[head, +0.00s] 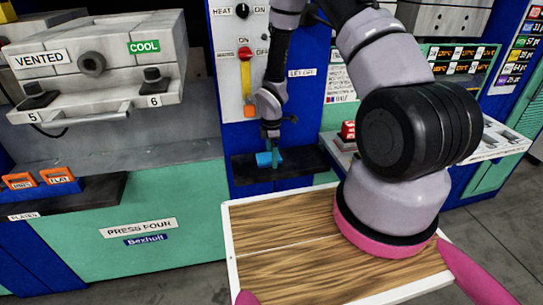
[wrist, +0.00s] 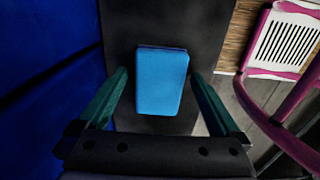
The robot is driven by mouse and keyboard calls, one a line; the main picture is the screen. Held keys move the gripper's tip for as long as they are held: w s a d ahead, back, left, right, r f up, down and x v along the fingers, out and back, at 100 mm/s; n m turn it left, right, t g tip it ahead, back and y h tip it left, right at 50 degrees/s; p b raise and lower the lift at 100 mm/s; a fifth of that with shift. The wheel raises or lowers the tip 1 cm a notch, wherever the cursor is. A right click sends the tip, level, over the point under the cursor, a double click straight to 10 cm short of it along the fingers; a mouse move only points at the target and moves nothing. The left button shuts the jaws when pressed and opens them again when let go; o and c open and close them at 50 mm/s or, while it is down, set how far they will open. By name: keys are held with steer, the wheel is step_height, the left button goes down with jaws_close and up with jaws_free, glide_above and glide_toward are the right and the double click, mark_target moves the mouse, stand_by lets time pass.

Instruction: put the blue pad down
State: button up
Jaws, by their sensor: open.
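The blue pad (wrist: 161,82) lies flat on a black surface in the wrist view, between the two green fingers of my gripper (wrist: 158,74). The fingers stand apart, with a gap on each side of the pad. In the head view the small blue pad (head: 263,159) shows on the dark shelf (head: 305,162) at the front of the blue and white control panel. My gripper (head: 271,150) points down right above it and partly hides it.
A wooden-topped tray (head: 290,268) with a white rim is in front, below the shelf. Press four (head: 90,75) with its vented block stands at left. A red item (head: 348,130) sits on the ledge at right, beside my arm.

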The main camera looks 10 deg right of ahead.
step_height(320, 180, up, 12)
stand_by(0.4)
steer(key=shift+s+f, duration=0.1)
